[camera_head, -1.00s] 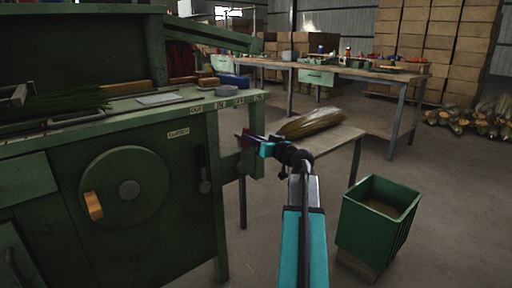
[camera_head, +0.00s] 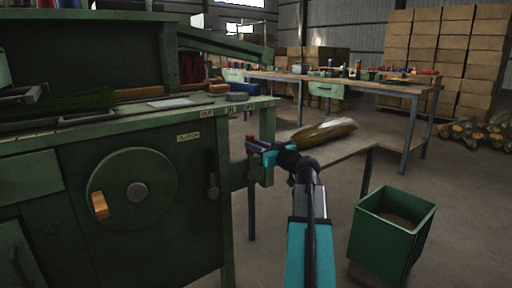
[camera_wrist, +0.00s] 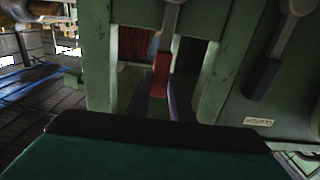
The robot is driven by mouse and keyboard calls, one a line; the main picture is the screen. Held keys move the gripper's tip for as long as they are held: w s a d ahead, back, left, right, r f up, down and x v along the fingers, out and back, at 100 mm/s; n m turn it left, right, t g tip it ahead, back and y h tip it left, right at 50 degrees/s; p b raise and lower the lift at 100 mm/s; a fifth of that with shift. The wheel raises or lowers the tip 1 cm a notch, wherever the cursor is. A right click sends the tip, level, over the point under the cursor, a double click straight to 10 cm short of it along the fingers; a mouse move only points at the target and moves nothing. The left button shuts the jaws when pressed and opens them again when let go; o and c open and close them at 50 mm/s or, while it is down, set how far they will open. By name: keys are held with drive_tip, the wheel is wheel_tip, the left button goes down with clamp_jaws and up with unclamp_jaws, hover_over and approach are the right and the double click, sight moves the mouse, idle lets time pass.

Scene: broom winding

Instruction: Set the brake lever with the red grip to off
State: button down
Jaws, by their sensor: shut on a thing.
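The brake lever's red grip (camera_wrist: 161,75) hangs below a pale metal arm (camera_wrist: 170,25) at the middle of the wrist view. My gripper (camera_wrist: 160,95) is shut on the red grip, with one dark finger on each side of it. In the head view my gripper (camera_head: 259,150) is at the right end of the green machine (camera_head: 190,160), and a little red of the grip (camera_head: 251,143) shows there. The rest of the lever is mostly hidden in the head view. Small white labels (camera_head: 231,109) run along the machine's top edge above it.
A second lever with a dark handle (camera_head: 212,185) hangs left of my gripper; it also shows in the wrist view (camera_wrist: 262,78). A handwheel (camera_head: 137,190) is further left. A low table with a broom bundle (camera_head: 324,131) stands behind. A green bin (camera_head: 390,232) is at right.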

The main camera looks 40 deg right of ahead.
drive_tip(key=c, duration=1.6)
unclamp_jaws()
drive_tip(key=shift+a, duration=0.15)
drive_tip(key=shift+o, duration=0.2)
drive_tip(key=shift+s, duration=0.15)
drive_tip(key=s+p, duration=0.2)
drive_tip(key=s, duration=1.1)
drive_tip(key=shift+s+a+p, duration=0.25)
drive_tip(key=shift+a+p, duration=0.1)
drive_tip(key=shift+a, duration=0.1)
drive_tip(key=shift+w, duration=0.15)
